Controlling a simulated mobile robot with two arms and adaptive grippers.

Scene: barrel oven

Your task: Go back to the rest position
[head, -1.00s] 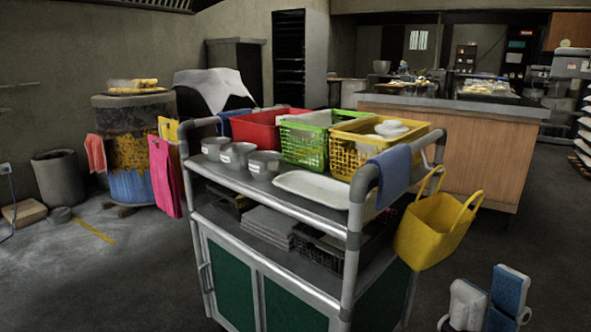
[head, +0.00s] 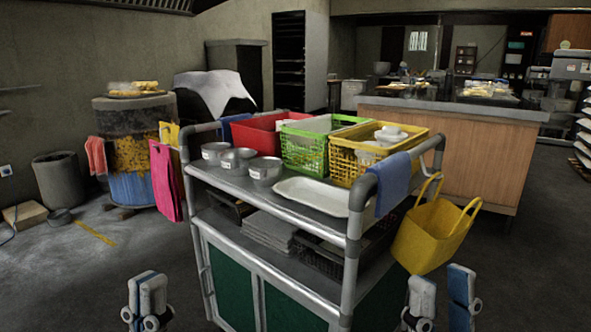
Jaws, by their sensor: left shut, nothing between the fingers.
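My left gripper (head: 148,290) stands at the bottom left of the head view, in front of the cart's left side. Its blue and white fingers are together with nothing between them. My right gripper (head: 442,290) is at the bottom right, below the yellow bag. Its two fingers stand apart with an empty gap. Neither gripper appears to touch anything.
A cart (head: 230,182) stands in front of me, with red (head: 256,134), green (head: 303,152) and yellow (head: 345,160) baskets on top. A yellow bag (head: 428,235) hangs at its right. A barrel oven (head: 130,190) stands at the left. Floor to the left is mostly clear.

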